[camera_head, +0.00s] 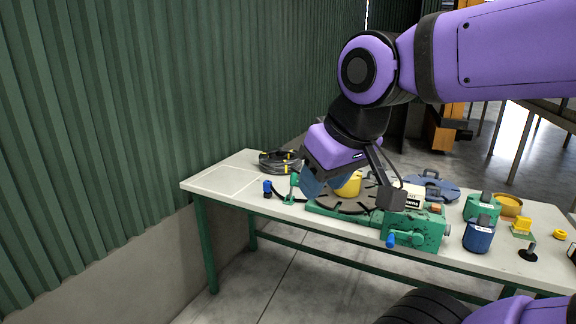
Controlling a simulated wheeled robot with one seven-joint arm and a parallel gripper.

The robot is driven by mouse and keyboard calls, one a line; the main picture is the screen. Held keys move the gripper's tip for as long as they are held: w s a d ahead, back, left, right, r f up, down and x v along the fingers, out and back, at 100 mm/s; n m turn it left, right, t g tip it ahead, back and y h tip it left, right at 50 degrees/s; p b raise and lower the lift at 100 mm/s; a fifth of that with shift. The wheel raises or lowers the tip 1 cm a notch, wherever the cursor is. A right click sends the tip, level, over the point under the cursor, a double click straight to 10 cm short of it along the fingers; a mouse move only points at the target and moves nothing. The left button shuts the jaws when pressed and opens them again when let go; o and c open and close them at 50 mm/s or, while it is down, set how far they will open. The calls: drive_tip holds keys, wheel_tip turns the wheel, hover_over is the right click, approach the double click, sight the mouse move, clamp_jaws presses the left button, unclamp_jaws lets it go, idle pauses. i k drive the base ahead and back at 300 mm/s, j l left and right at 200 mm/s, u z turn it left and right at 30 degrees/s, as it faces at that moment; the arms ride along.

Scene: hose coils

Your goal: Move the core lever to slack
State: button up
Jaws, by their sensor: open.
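A green coiling machine (425,227) stands on the table with a dark slotted disc (345,205) and a yellow core (350,186) at its middle. A blue-tipped handle (390,240) sticks out at its front. Another blue knob (267,187) is on a dark rod at its left end. I cannot tell for sure which of these is the core lever, and no slack mark is readable. My gripper (350,191) is open above the disc, around the core's height in the picture. It hides part of the disc and core; contact cannot be told.
A black hose coil with yellow ties (281,162) lies at the back left of the table (220,181). A blue-grey disc (432,187), green and blue canisters (479,236) and small yellow parts (522,226) crowd the right. The table's left end is clear; a green corrugated wall stands behind.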

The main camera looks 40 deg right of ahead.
sight(293, 178)
drive_tip(key=i+j+z, duration=0.2)
drive_tip(key=i+z, duration=0.2)
drive_tip(key=i+j+z, duration=1)
drive_tip(key=j+z, duration=0.2)
drive_tip(key=i+j, duration=0.15)
drive_tip(key=i, duration=0.15)
drive_tip(key=i+j+z, duration=0.1)
drive_tip(key=i, duration=0.15)
